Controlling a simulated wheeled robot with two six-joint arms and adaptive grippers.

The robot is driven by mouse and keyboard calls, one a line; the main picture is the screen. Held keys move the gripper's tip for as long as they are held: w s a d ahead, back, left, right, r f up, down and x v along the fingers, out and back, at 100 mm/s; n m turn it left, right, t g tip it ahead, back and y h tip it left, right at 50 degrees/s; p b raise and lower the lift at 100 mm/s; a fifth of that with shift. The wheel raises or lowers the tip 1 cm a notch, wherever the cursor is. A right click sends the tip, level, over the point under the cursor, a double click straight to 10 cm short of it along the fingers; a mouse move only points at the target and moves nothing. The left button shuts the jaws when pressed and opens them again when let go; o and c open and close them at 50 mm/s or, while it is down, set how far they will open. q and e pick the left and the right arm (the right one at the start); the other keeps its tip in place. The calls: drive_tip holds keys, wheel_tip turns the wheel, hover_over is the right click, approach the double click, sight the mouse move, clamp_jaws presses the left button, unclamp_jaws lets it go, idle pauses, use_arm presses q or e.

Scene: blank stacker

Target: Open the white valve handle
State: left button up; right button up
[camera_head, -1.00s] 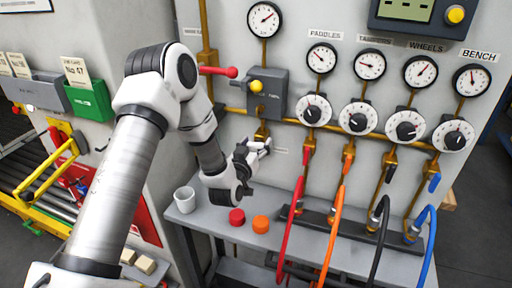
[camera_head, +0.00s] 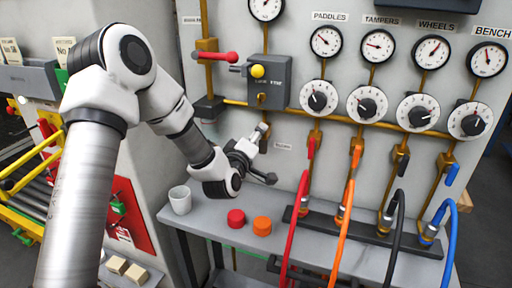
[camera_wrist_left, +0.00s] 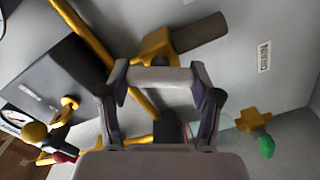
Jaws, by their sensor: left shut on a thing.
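The white valve handle (camera_wrist_left: 160,76) shows in the left wrist view as a pale bar across my left gripper (camera_wrist_left: 161,92), with a finger at each end. The gripper is shut on it. Behind the bar is a brass valve body (camera_wrist_left: 156,47) on the yellow pipe. My right gripper is not in view.
A red lever (camera_head: 218,57) and a grey box with a yellow knob (camera_head: 258,71) are above my gripper. Below are a shelf (camera_head: 205,232), a white cup (camera_head: 180,200), a red cap (camera_head: 236,217) and an orange cap (camera_head: 262,226). Coloured hoses hang at right.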

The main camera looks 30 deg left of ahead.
use_arm(q)
drive_tip(key=n+b, duration=0.3)
drive_tip(key=shift+f+n, duration=0.25)
drive_tip(key=shift+n, duration=0.05)
drive_tip(key=shift+r+n+b, duration=0.1)
drive_tip(key=shift+n+b, duration=0.9)
drive_tip(key=shift+n, duration=0.2)
drive_tip(key=o, duration=1.2)
drive_tip(key=shift+a, duration=0.1)
drive_tip(key=shift+c, duration=0.2)
drive_tip(key=v, duration=0.7)
drive_tip(key=shift+s, duration=0.3)
